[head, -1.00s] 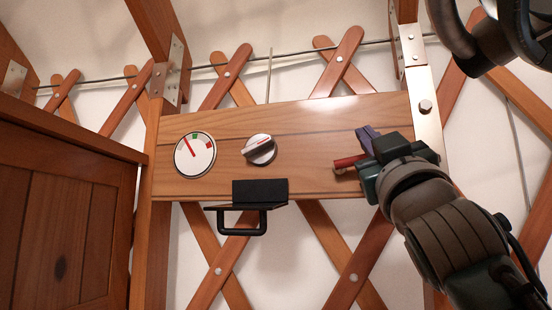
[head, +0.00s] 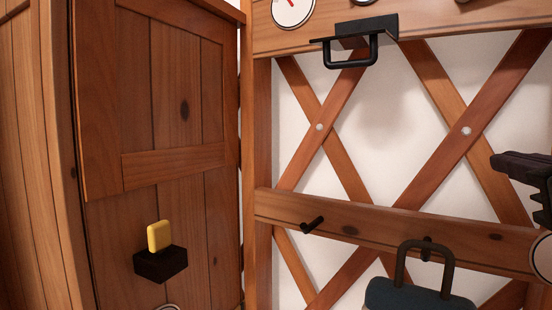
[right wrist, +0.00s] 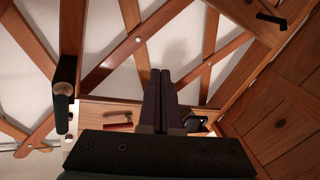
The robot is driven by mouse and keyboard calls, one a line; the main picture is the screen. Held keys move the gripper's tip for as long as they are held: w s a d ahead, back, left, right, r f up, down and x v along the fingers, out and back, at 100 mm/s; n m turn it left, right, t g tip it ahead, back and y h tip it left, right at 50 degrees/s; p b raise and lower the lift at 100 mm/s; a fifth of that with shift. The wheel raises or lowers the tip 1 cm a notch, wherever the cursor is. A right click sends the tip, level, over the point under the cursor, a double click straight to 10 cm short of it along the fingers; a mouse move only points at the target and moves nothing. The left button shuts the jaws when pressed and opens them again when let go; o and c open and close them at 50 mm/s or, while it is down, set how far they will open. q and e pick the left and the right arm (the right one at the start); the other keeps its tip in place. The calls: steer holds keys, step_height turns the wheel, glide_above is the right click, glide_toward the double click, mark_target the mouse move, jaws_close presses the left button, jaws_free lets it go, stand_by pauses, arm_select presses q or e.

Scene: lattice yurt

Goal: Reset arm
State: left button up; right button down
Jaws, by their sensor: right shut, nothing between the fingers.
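My right gripper (head: 497,163) shows at the right edge of the head view, in front of the lattice wall. Its dark fingers are together with nothing between them. In the right wrist view the two closed fingers (right wrist: 160,74) point away from the camera, over the lattice and a wooden board. They touch nothing that I can see. Part of my right arm is cut off by the head view's edge. My left gripper is in neither view now.
A black bracket with a handle (head: 352,50) sits below a dial (head: 292,10). A yellow block (head: 159,236) stands on a black holder (head: 160,265) on the wooden cabinet (head: 185,140). A dark teal object (head: 415,294) hangs low. A red handle (right wrist: 118,119) shows beside the fingers.

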steer(key=s+a+f+g+y, duration=0.1)
steer(key=s+f+g+y, duration=0.15)
steer(key=f, duration=0.45)
steer(key=s+a+f+g+y, duration=0.1)
steer(key=s+a+f+g, duration=0.15)
steer(key=f, duration=0.45)
steer(key=s+a+f+n+g+y, duration=0.1)
steer(key=s+a+f+g, duration=0.1)
steer(key=s+f+g, duration=0.5)
steer(key=s+a+f+n+g+y, duration=0.15)
steer(key=s+f, duration=0.35)
steer(key=s, duration=0.5)
step_height(320, 180, up, 16)
steer(key=p, duration=1.5)
steer(key=shift+w+a+p, duration=0.15)
steer(key=shift+a+p, duration=0.05)
steer(key=shift+p, duration=0.1)
steer(key=shift+m, duration=0.25)
